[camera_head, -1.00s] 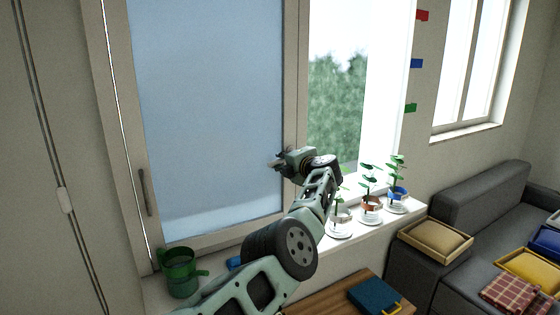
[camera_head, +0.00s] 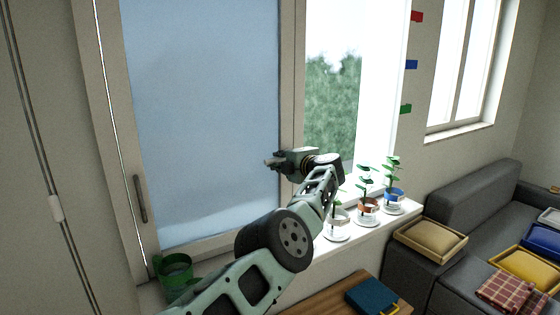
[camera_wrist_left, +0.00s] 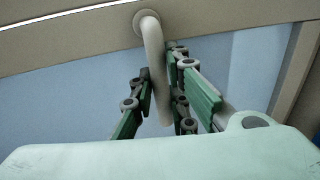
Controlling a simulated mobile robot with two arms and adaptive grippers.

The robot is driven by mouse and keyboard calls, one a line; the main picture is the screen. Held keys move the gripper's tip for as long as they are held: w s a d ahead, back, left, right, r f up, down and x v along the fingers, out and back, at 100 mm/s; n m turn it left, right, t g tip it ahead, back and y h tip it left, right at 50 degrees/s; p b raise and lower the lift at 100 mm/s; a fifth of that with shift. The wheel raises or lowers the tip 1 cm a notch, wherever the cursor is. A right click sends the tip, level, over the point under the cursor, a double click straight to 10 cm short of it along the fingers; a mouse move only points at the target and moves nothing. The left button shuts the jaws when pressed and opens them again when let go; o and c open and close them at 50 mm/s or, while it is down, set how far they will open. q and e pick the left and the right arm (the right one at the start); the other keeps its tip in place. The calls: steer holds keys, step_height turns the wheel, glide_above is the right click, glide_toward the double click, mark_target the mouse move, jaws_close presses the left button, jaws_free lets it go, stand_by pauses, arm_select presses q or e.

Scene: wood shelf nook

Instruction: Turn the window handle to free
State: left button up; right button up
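The window handle shows in the left wrist view as a pale grey curved lever (camera_wrist_left: 153,45). Its round base sits on the window frame and the lever hangs down from it, slightly tilted. My left gripper (camera_wrist_left: 160,75) has its green and dark fingers on both sides of the lever and looks shut on it. In the head view my left gripper (camera_head: 272,160) is at the right stile of the large window sash (camera_head: 200,110) and hides the handle there. A dark upright bar handle (camera_head: 140,198) is on the frame at the left. My right gripper is not in view.
Several potted plants, one in a blue pot (camera_head: 393,196), stand on the sill right of my arm. A green cup (camera_head: 172,266) is at the sill's left, partly hidden. A wooden table (camera_head: 320,299) with a blue case (camera_head: 371,297) is below, a grey sofa (camera_head: 478,205) at right.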

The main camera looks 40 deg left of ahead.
arm_select(q)
steer(key=o, duration=0.4)
steer(key=shift+d, duration=0.1)
steer(key=shift+s+d+r, duration=0.1)
steer(key=shift+d+r, duration=0.05)
steer(key=shift+d, duration=0.5)
steer(key=v, duration=1)
steer(key=shift+s+d+r, duration=0.1)
steer(key=shift+s, duration=0.2)
